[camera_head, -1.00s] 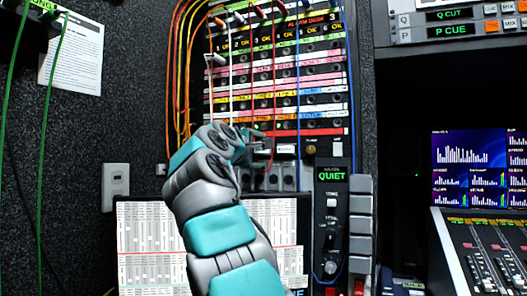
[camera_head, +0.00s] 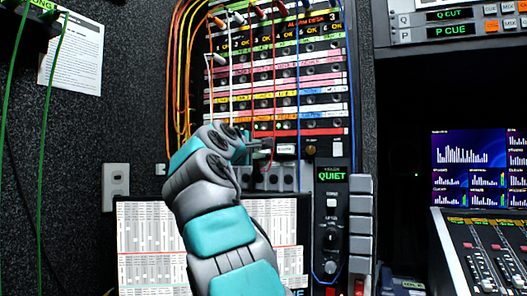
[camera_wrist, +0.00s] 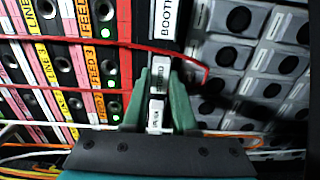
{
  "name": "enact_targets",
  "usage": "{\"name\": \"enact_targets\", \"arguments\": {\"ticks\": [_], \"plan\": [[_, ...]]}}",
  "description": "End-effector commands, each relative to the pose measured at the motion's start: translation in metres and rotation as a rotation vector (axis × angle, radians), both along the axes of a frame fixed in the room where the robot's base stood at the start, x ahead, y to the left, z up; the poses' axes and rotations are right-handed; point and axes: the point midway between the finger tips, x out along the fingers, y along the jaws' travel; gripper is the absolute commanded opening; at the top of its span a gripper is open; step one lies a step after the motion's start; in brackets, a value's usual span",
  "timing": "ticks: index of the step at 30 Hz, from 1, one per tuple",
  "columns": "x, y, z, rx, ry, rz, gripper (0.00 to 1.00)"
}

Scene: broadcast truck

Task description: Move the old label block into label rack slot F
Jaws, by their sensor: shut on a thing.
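My gripper (camera_wrist: 160,88) is shut on a small white label block (camera_wrist: 156,112), held between its teal fingers in the wrist view. Dark print shows on the block, too small to read surely. In the head view my gripper (camera_head: 262,146) is at the lower edge of the patch panel, and the block is hard to make out there. Just beyond the fingertips is a white label reading BOOTH (camera_wrist: 169,20). I cannot tell which part is the label rack or slot F; no slot letters are readable.
The patch panel (camera_head: 318,86) has coloured label strips and hanging cords. A red cord (camera_wrist: 150,48) crosses close before my fingers. Grey modules with dark round openings (camera_wrist: 238,54) are at the right in the wrist view. A QUIET unit (camera_head: 331,205) stands right of my arm.

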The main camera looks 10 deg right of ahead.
Motion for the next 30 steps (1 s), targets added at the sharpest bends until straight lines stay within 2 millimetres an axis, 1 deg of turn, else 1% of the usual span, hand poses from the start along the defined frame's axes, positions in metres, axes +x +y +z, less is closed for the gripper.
{"name": "enact_targets", "arguments": {"ticks": [1, 3, 4, 30], "plan": [[0.0001, 0.0001, -0.0001, 0.000, 0.000, 0.000, 0.10], [0.0001, 0.0001, -0.0001, 0.000, 0.000, 0.000, 0.02], [0.0001, 0.0001, -0.0001, 0.000, 0.000, 0.000, 0.00], [0.0001, 0.0001, -0.0001, 0.000, 0.000, 0.000, 0.00]]}}
